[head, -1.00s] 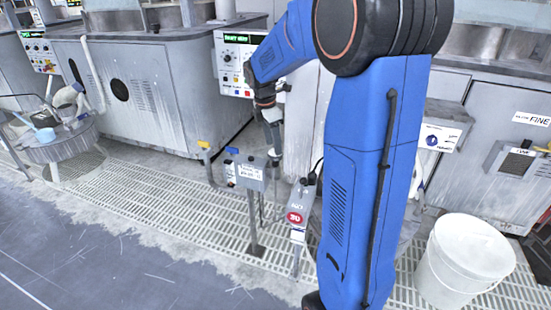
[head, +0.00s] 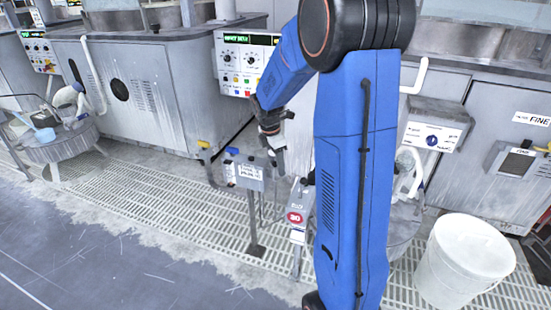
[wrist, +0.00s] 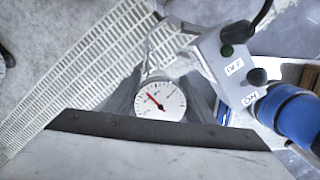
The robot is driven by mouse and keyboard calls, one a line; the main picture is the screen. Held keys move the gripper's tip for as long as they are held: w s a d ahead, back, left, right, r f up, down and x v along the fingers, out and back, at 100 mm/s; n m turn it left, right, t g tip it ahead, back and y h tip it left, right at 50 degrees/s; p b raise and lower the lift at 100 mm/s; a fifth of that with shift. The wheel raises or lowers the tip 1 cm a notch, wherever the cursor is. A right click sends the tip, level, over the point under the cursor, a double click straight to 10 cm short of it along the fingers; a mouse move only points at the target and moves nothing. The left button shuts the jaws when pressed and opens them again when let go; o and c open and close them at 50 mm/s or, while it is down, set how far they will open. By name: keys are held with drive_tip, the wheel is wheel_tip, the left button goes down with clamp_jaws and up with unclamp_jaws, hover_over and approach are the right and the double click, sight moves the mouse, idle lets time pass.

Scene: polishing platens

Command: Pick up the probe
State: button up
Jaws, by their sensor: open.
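In the wrist view, a round white dial (wrist: 160,101) with a red needle, which seems to be the head of the probe, faces me. The rest of it is hidden or too unclear to tell. My gripper (wrist: 162,106) is open. Its dark grey fingers show on either side of the dial, but I cannot tell whether they touch it. In the head view my gripper (head: 277,160) points down just right of a small grey labelled box on a post. The dial cannot be made out in that view.
The grey box (head: 245,174) stands close left of my gripper. A post with a red "30" sign (head: 297,217) is close to the right. In the wrist view, a grey switch box (wrist: 226,62) with OFF and ON labels is beside the dial. A white bucket (head: 463,265) stands at right.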

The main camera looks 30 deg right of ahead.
drive_tip(key=c, duration=0.7)
